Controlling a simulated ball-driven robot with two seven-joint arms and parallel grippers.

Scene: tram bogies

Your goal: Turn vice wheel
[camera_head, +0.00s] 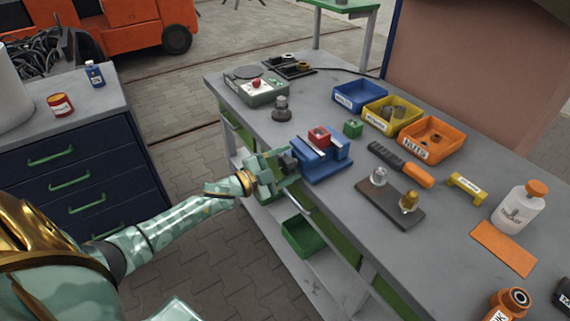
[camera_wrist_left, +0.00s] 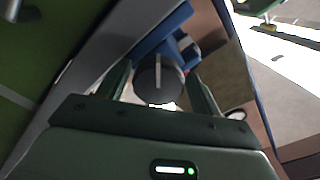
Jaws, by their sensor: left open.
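The blue vice (camera_head: 325,165) sits at the near edge of the grey workbench, with a red block (camera_head: 319,136) at its jaws. Its dark round wheel (camera_head: 287,161) faces my left gripper (camera_head: 280,169). In the left wrist view the wheel (camera_wrist_left: 158,82) shows as a dark disc with a light line across its face. My left gripper (camera_wrist_left: 160,92) is open, with one finger on each side of the wheel. I cannot tell whether the fingers touch it. The blue vice body (camera_wrist_left: 160,38) shows behind the wheel. My right gripper is not in view.
On the workbench (camera_head: 297,215) stand a grey-green device (camera_head: 262,92), a dark knobbed piece (camera_head: 282,110), a small green block (camera_head: 353,128), and blue (camera_head: 358,97), yellow (camera_head: 378,121) and orange (camera_head: 444,140) bins. A green bin (camera_head: 302,238) is on the shelf below.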

